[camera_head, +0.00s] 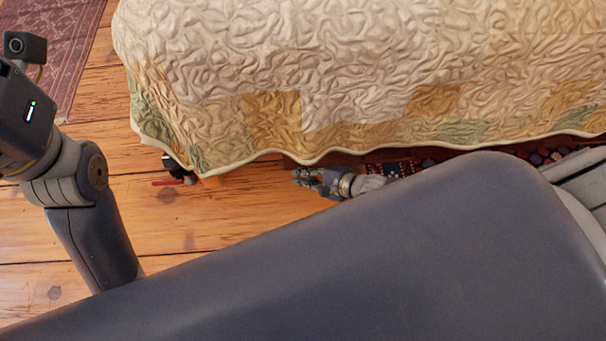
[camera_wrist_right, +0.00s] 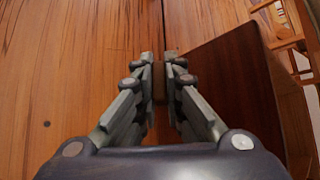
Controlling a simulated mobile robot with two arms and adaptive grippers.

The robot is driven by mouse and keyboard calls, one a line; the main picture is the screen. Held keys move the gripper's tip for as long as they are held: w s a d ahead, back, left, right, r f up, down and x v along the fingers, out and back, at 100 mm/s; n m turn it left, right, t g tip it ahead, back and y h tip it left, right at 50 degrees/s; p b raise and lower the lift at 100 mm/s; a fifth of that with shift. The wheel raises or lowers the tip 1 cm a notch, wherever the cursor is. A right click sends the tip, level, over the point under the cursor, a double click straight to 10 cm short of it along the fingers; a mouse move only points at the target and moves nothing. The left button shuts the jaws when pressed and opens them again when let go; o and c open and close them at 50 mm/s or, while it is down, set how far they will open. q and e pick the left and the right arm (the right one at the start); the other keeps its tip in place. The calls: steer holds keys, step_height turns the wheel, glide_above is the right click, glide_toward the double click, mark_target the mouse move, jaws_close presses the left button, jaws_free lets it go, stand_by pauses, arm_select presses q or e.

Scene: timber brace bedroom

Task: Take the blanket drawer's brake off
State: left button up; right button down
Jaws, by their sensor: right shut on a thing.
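In the head view, a small red bar (camera_head: 167,183) sticks out beside a dark, wheel-like part (camera_head: 177,169) under the quilt's lower left corner. I cannot tell whether this is the brake. My right gripper (camera_head: 300,176) is low by the quilt's hem, to the right of the red bar and apart from it. In the right wrist view its fingers are closed on a small brown piece (camera_wrist_right: 158,82), mostly hidden between the fingertips. A dark brown panel (camera_wrist_right: 232,85) stands to the right of the fingers. The blanket drawer is not clearly visible in the head view; my left gripper is out of frame.
A bed with a patchwork quilt (camera_head: 290,60) fills the back, its hem hanging near the floor. A patterned rug (camera_head: 440,157) shows under the hem. Another red rug (camera_head: 55,40) lies at the upper left. The plank floor (camera_head: 190,225) is clear in front.

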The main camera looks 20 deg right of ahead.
steer(key=shift+w+d+r+g, duration=0.1)
steer(key=shift+w+g, duration=0.05)
steer(key=shift+g, duration=0.15)
stand_by(0.4)
steer(key=c, duration=1.7)
jaws_free()
steer(key=v, duration=1.2)
